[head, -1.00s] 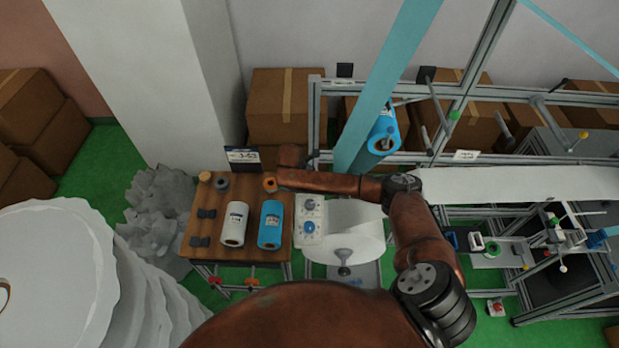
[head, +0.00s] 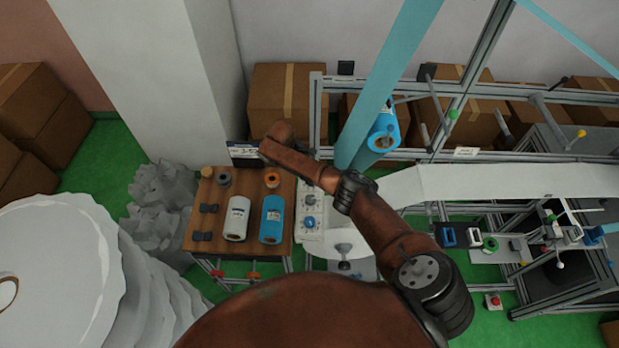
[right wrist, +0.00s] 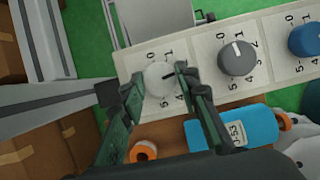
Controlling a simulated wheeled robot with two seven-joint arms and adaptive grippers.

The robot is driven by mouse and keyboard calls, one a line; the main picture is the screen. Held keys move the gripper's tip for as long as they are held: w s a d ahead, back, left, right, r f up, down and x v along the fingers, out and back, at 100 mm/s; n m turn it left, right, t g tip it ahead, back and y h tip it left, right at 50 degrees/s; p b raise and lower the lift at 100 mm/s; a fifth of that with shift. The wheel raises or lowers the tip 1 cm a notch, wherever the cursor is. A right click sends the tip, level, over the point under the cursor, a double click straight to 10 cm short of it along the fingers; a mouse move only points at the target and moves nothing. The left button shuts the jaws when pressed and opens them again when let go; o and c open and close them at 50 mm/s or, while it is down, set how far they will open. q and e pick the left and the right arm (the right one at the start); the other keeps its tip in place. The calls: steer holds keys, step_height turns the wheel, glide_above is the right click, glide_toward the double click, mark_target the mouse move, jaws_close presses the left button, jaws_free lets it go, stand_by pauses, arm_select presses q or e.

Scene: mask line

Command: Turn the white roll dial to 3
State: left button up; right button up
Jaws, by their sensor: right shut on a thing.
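The white dial (right wrist: 156,77) sits on a pale panel (right wrist: 198,55) in the right wrist view. Its dark mark points right, towards numbers hidden by a finger; 0, 1, 5 and 4 show around it. My right gripper (right wrist: 160,79) is shut on the white dial, one finger on each side. In the head view the panel (head: 299,232) stands right of the wooden table, and my right arm covers the white dial and the gripper. My left gripper is not in view.
A grey dial (right wrist: 237,58) and a blue dial (right wrist: 306,39) share the panel. The wooden table (head: 207,222) holds a white roll (head: 237,218), a blue roll (head: 272,218) and small spools. Metal framing and a hanging blue web (head: 372,105) stand close to my right arm.

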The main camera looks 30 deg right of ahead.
steer(key=m+y+b, duration=0.1)
steer(key=m, duration=0.2)
steer(key=shift+w+g+b, duration=0.2)
steer(key=shift+g+b, duration=0.2)
steer(key=shift+m+y+b, duration=0.3)
steer(key=shift+m+b, duration=0.25)
steer(key=shift+m, duration=0.55)
steer(key=shift+r+m, duration=0.1)
steer(key=shift+m, duration=0.2)
steer(key=o, duration=1.2)
steer(key=shift+c, duration=0.2)
steer(key=shift+d, duration=0.1)
steer(key=v, duration=1.2)
steer(key=shift+w, duration=0.3)
